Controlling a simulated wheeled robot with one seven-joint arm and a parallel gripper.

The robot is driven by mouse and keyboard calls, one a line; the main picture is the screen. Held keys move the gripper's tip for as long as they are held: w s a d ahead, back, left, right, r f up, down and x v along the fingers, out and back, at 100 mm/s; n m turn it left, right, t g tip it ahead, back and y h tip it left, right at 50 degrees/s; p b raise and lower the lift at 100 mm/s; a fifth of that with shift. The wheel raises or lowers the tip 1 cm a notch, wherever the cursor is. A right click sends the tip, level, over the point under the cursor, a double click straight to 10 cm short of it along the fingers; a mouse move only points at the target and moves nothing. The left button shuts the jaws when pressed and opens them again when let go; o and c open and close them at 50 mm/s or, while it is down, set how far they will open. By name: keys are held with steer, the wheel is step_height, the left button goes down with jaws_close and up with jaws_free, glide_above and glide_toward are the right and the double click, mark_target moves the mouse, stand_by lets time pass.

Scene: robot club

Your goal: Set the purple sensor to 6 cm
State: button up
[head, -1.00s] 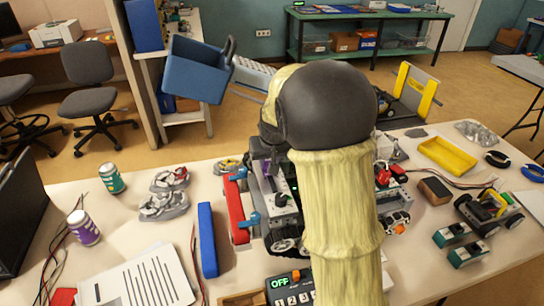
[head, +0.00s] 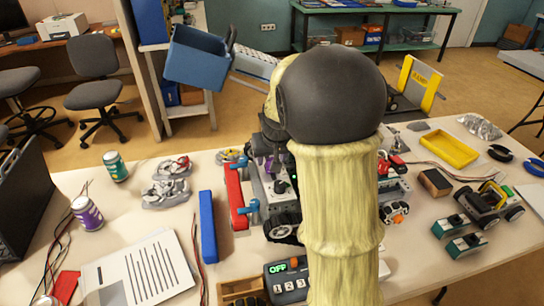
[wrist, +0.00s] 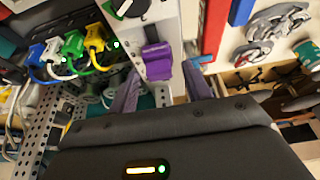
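The purple sensor (wrist: 158,61) is a small purple block on a grey perforated rail, below a black knob, in the wrist view. My gripper (wrist: 163,82) shows two purplish fingers standing apart, one on each side of the sensor and a little nearer the camera. I cannot tell whether either finger touches it. In the head view a bit of purple shows on the robot build (head: 283,187), left of my arm. My arm hides my gripper and much of the build there. No distance reading is legible.
Plugged blue, yellow and green cables (wrist: 72,50) crowd the left of the wrist view. A red bar (head: 236,198) and a blue bar (head: 208,226) lie left of the build. A keypad box showing OFF (head: 287,279) is in front. A yellow tray (head: 449,152) lies at right.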

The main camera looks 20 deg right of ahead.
steer(key=shift+r, duration=0.1)
steer(key=p+v, duration=0.1)
steer(key=v, duration=1.6)
steer(key=shift+s, duration=0.15)
steer(key=s+a+f+n+g+p, duration=0.1)
steer(key=s+a+f+p, duration=0.3)
steer(key=s+f+p, duration=0.5)
steer(key=s+p, duration=0.1)
steer(key=s, duration=0.3)
steer(key=shift+s+f+g, duration=0.3)
steer(key=shift+f+g, duration=0.1)
steer(key=shift+d, duration=0.15)
